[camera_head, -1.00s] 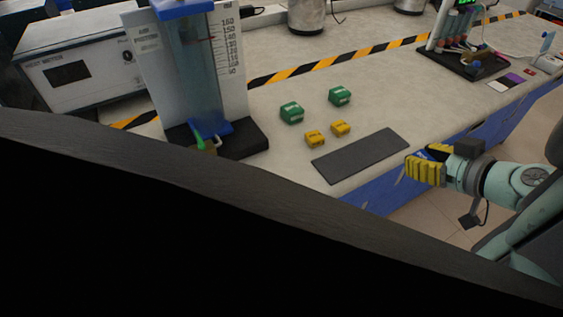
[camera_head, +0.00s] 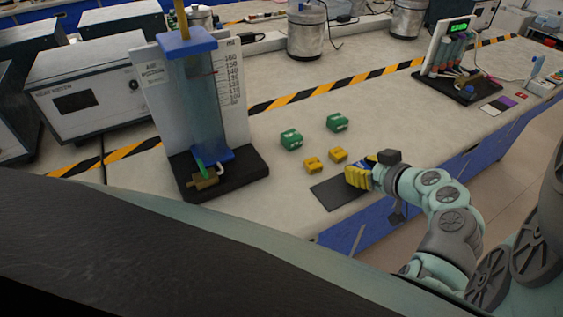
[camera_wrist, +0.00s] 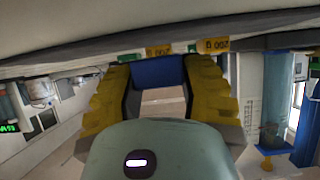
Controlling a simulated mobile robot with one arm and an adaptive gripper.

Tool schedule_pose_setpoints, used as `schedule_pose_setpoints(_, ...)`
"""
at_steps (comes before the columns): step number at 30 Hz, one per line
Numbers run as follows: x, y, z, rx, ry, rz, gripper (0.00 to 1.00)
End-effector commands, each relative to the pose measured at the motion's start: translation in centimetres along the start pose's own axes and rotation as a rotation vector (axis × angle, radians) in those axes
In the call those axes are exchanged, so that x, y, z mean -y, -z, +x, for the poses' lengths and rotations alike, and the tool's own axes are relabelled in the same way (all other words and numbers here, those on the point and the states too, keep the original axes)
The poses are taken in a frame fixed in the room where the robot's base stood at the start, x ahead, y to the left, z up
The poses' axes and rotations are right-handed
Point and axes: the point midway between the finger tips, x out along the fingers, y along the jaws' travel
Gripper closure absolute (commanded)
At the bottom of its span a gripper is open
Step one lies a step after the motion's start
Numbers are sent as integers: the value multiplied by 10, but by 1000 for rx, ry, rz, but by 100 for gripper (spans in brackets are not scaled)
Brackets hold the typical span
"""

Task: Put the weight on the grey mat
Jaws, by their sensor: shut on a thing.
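My gripper (camera_head: 359,172), with ribbed yellow fingers, is shut on a blue weight (camera_wrist: 158,72), which shows between the fingertips in the wrist view. In the head view only a little of its blue shows behind the fingers. The grey mat (camera_head: 328,195) is a flat dark rectangle near the bench's front edge. My gripper appears over its right part and hides some of it. I cannot tell whether the weight touches the mat.
Two yellow weights (camera_head: 313,165) (camera_head: 338,155) and two green weights (camera_head: 291,139) (camera_head: 337,122) stand just behind the mat. A water column apparatus (camera_head: 205,100) stands to the left. The mat's visible left part is bare.

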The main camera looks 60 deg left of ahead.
Motion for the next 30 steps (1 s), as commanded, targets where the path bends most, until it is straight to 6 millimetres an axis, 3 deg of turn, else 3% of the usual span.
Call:
schedule_pose_setpoints(17,-2,-12,6,-4,-7,0,100)
schedule_pose_setpoints(18,-2,-12,5,-3,-8,0,55)
schedule_pose_setpoints(24,-2,-11,5,-2,-7,1,34)
schedule_pose_setpoints(30,-2,-11,5,-2,-6,1,33)
